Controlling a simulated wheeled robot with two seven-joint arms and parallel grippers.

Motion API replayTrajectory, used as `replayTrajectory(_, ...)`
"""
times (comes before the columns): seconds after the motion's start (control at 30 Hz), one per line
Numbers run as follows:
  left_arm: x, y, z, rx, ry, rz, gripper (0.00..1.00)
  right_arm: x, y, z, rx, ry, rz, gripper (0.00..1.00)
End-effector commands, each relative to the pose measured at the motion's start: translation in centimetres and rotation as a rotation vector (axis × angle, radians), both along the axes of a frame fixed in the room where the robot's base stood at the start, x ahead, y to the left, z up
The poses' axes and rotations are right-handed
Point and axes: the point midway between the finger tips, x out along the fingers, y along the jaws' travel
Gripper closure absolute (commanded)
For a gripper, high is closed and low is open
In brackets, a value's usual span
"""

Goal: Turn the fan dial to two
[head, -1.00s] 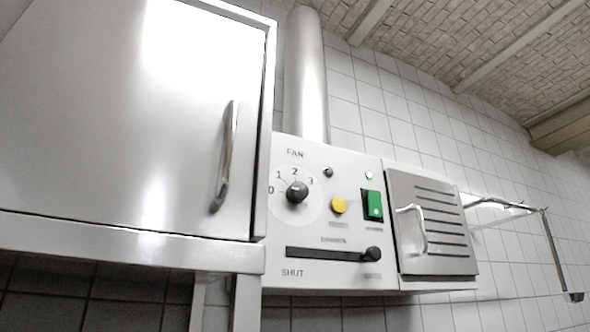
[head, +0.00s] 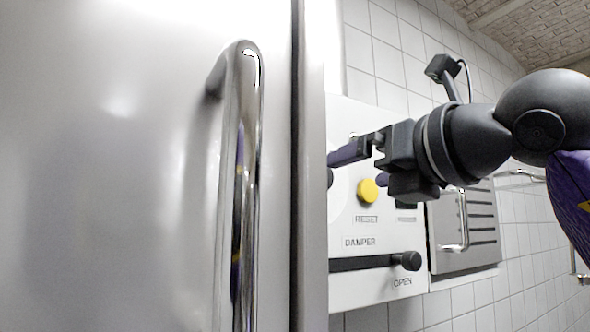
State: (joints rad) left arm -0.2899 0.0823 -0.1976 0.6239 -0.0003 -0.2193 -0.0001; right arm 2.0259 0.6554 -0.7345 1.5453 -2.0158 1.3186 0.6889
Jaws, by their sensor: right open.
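The fan dial (head: 330,178) is a dark knob on the white control panel (head: 345,290). Only its right edge shows, just past the steel cabinet's edge; its pointer and numbers are hidden in this view. My right gripper (head: 355,167) reaches in from the right in front of the panel, open and empty. Its upper purple finger points left, just above the visible edge of the dial. The lower finger is beside the yellow button. I cannot tell whether a finger touches the dial. My left gripper is out of view.
A steel cabinet door with a long handle (head: 238,190) fills the left side, close to me. The yellow reset button (head: 367,190) and black damper lever (head: 406,261) are near my right gripper. A vented steel door (head: 482,245) stands to the right.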

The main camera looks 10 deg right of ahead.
Motion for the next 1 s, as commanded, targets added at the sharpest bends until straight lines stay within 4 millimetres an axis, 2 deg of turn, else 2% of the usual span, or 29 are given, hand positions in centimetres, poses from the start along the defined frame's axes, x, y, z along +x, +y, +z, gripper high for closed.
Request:
replayTrajectory(0.07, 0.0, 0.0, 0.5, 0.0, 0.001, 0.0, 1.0, 0.3, 0.1, 0.5, -0.002, -0.006, -0.009, 0.04)
replayTrajectory(0.17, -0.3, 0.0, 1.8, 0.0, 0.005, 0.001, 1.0, 2.2, 0.9, 0.6, -0.004, -0.001, -0.007, 0.04)
replayTrajectory(0.3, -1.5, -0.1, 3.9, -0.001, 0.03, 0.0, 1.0, 5.5, 2.2, 0.7, -0.003, 0.0, -0.006, 0.04)
replayTrajectory(0.43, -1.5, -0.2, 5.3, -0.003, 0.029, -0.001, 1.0, 7.8, 3.2, 0.6, -0.002, -0.002, -0.005, 0.04)
replayTrajectory(0.6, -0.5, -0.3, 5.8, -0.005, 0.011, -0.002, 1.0, 9.0, 3.7, 0.2, -0.002, -0.006, -0.004, 0.04)
replayTrajectory(0.8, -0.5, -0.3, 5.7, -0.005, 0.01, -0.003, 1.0, 9.0, 3.7, 0.0, -0.002, -0.006, -0.004, 0.04)
replayTrajectory(0.87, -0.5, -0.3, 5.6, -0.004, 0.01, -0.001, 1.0, 9.0, 3.7, 0.0, -0.002, -0.006, -0.004, 0.15)
replayTrajectory(1.0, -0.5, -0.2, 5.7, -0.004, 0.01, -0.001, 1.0, 9.0, 3.7, 0.0, -0.001, -0.005, -0.004, 0.44)
